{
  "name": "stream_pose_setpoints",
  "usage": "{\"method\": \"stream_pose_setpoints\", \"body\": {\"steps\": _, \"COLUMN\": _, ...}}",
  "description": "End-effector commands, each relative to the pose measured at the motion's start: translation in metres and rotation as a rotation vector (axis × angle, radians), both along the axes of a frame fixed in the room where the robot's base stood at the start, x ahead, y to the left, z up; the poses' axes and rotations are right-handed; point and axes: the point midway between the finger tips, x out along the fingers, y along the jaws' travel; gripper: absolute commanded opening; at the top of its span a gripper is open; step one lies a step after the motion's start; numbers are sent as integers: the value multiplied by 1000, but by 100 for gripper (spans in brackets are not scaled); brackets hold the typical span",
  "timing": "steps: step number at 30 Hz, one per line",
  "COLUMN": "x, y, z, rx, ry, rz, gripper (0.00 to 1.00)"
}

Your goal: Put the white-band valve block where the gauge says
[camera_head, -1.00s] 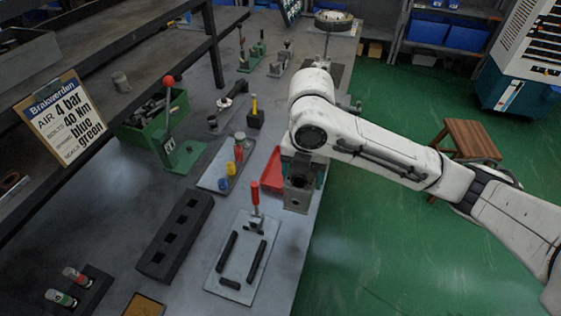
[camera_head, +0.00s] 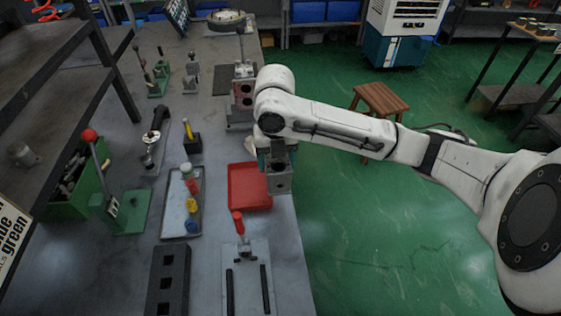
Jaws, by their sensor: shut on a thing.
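My gripper (camera_head: 278,158) is shut on a grey metal block (camera_head: 280,182) with a round hole in its face. It holds the block by the bench's right edge, beside the right side of a red tray (camera_head: 248,188). Whether the block touches the bench I cannot tell. No white band shows on its visible faces. Another grey block (camera_head: 242,97) with reddish round openings stands farther back on the bench. I cannot make out a gauge. A clipboard sign (camera_head: 10,238) is cut off at the left edge; only "green" and part of a word above it are readable.
A grey tray (camera_head: 172,228) holds small coloured parts. A red-handled clamp plate (camera_head: 241,250) and a dark slotted block (camera_head: 168,285) lie in front. A green lever press (camera_head: 122,210) and a shelf (camera_head: 45,50) stand left. A wooden stool (camera_head: 380,100) stands on the open green floor.

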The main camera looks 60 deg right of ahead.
Motion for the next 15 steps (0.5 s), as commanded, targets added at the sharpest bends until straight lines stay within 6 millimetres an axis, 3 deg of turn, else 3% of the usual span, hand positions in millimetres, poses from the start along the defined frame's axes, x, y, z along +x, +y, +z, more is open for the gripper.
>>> {"method": "stream_pose_setpoints", "body": {"steps": 7, "x": 48, "y": 3, "z": -16, "rx": -4, "ry": -2, "rz": 0, "gripper": 0}}
{"method": "stream_pose_setpoints", "body": {"steps": 15, "x": 79, "y": 4, "z": -56, "rx": -3, "ry": -1, "rz": -1, "gripper": 0}}
